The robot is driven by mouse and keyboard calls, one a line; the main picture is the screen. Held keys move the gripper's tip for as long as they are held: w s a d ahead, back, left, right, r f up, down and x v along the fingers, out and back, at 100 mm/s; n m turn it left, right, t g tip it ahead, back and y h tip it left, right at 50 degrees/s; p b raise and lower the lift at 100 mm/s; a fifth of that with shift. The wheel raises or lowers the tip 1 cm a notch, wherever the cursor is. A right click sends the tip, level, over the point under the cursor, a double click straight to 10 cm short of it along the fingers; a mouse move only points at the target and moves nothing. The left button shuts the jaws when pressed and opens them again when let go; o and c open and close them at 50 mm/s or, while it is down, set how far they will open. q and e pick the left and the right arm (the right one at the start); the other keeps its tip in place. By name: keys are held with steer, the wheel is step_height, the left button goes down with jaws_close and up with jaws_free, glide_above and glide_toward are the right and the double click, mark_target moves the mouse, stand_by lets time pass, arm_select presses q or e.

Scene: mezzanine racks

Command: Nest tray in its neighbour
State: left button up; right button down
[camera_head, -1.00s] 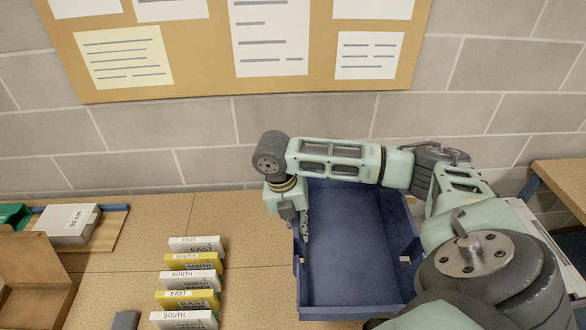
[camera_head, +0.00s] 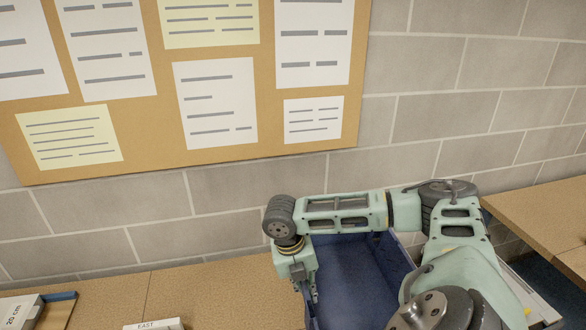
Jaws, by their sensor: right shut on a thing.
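The blue tray (camera_head: 362,278) is in the head view at the lower middle, open side up, with its front cut off by the picture's lower edge. My right gripper (camera_head: 309,289) points down at the tray's left wall and is shut on it. My right arm crosses over the tray's back and hides part of its back wall and right side. I cannot tell whether the tray rests on the worktop or hangs just above it. I see no second tray separately in this view. My left gripper is not in view.
A white box marked 20 cm (camera_head: 20,311) is at the lower left edge, and a card marked EAST (camera_head: 153,325) shows at the bottom. The brown worktop (camera_head: 215,286) is bare between card and tray. A brick wall with a pinboard (camera_head: 150,160) stands behind. Another worktop (camera_head: 540,228) is at right.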

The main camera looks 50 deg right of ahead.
steer(key=shift+s+d, duration=0.25)
steer(key=shift+d, duration=0.2)
glide_above(348, 294)
steer(key=shift+w+a, duration=0.1)
steer(key=shift+w, duration=0.05)
stand_by(0.6)
steer(key=shift+f, duration=0.1)
steer(key=shift+x, duration=0.8)
steer(key=shift+w+a+f, duration=0.1)
steer(key=shift+a, duration=0.05)
stand_by(0.7)
steer(key=shift+w+a+x, duration=0.15)
steer(key=shift+x, duration=0.8)
steer(key=shift+w+a+x, duration=0.15)
steer(key=shift+x, duration=0.75)
steer(key=shift+f, duration=0.2)
